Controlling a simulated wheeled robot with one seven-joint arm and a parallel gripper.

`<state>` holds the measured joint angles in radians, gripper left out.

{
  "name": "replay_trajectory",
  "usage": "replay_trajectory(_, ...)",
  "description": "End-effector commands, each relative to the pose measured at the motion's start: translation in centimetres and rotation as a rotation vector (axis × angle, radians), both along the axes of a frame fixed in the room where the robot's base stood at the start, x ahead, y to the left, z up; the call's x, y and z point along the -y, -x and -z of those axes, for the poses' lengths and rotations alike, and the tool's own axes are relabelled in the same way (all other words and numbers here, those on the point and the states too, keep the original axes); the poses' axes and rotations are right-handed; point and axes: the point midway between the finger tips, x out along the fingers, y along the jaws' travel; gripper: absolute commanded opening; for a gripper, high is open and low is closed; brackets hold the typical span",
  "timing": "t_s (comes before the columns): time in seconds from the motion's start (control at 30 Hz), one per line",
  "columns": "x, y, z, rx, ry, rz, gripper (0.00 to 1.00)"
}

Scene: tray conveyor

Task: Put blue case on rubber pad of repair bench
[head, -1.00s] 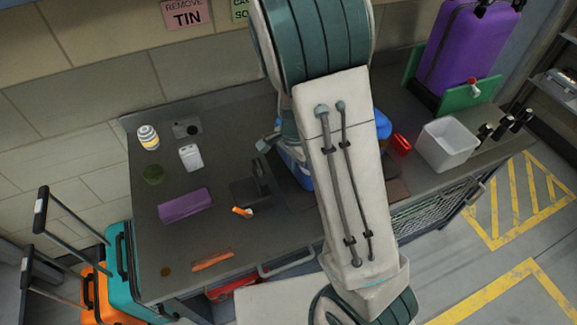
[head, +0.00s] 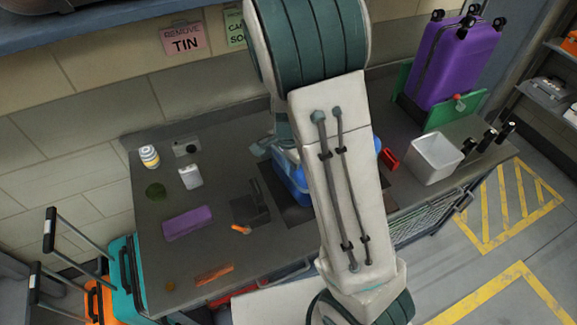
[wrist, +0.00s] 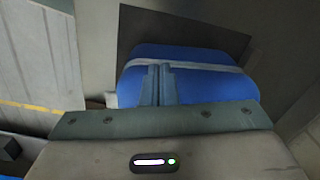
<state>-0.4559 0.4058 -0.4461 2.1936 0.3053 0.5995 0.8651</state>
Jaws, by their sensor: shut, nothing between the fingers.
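The blue case (head: 292,182) stands on the repair bench (head: 222,262), partly hidden behind my arm in the head view. A dark flat pad (head: 296,215) shows under and beside it. In the wrist view the blue case (wrist: 210,84), with a pale band across it, lies over a dark rectangular pad (wrist: 190,25). My gripper (wrist: 161,72) is shut and empty, its fingers in front of the case's blue face. I cannot tell whether the fingertips touch it. My arm hides the gripper's fingers in the head view.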

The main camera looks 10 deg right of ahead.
Motion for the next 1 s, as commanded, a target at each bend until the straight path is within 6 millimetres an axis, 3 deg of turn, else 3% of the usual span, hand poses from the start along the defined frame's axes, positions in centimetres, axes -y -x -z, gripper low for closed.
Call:
replay_trajectory(0.03, 0.0, 0.0, -1.4, 0.000, 0.000, 0.001, 0.00)
replay_trajectory(0.23, 0.1, 0.0, -3.0, 0.000, -0.001, 0.004, 0.00)
replay_trajectory(1.0, 0.1, 0.0, -3.0, -0.001, 0.000, 0.004, 0.00)
